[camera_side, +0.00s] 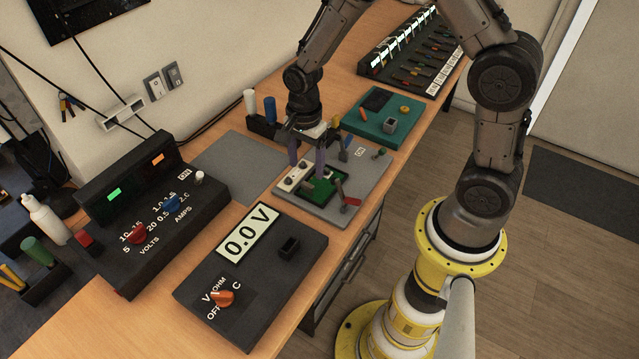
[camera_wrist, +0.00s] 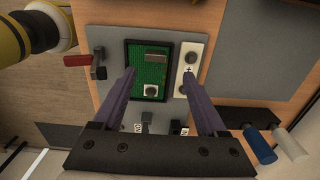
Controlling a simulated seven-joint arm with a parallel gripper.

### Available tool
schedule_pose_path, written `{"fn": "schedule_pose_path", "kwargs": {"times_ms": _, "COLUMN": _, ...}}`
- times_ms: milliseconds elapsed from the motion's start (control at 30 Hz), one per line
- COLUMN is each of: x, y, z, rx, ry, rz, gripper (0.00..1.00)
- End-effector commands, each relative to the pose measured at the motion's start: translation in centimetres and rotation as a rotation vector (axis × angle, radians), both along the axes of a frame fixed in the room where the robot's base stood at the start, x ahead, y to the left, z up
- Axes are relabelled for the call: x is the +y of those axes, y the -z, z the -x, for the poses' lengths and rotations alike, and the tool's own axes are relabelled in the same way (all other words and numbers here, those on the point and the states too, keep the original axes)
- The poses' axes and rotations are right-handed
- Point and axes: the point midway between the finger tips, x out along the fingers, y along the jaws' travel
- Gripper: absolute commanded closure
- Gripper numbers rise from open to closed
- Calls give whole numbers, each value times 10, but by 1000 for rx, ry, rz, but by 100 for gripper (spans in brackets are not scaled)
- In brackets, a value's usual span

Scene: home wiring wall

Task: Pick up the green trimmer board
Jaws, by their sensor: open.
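The green trimmer board (camera_side: 322,188) lies in a dark frame on a grey fixture plate (camera_side: 318,216) on the bench. In the wrist view the board (camera_wrist: 150,73) shows a grey block near one end and a round knob on a pale base near the other. My gripper (camera_side: 306,168) is pointed down just over the fixture. The right finger tip is over a pale strip with terminals (camera_wrist: 188,66). I cannot tell whether the fingers touch anything.
A red-handled clamp (camera_side: 349,203) and other small clamps stand on the plate around the board. A meter (camera_side: 258,270) reading 0.0 V and a power supply (camera_side: 152,225) are nearer. A teal board (camera_side: 383,122) lies beyond. A bare grey mat (camera_side: 235,165) lies left.

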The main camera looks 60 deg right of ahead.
Motion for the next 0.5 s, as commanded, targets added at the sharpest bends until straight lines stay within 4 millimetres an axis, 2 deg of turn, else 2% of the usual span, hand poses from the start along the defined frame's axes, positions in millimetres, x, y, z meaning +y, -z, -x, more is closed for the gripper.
{"fn": "schedule_pose_path", "kwargs": {"times_ms": 333, "x": 4, "y": 41, "z": 9, "rx": 5, "ry": 0, "rz": 0, "gripper": 25}}
{"fn": "schedule_pose_path", "kwargs": {"times_ms": 500, "x": 4, "y": 53, "z": 8, "rx": 1, "ry": 0, "rz": 0, "gripper": 25}}
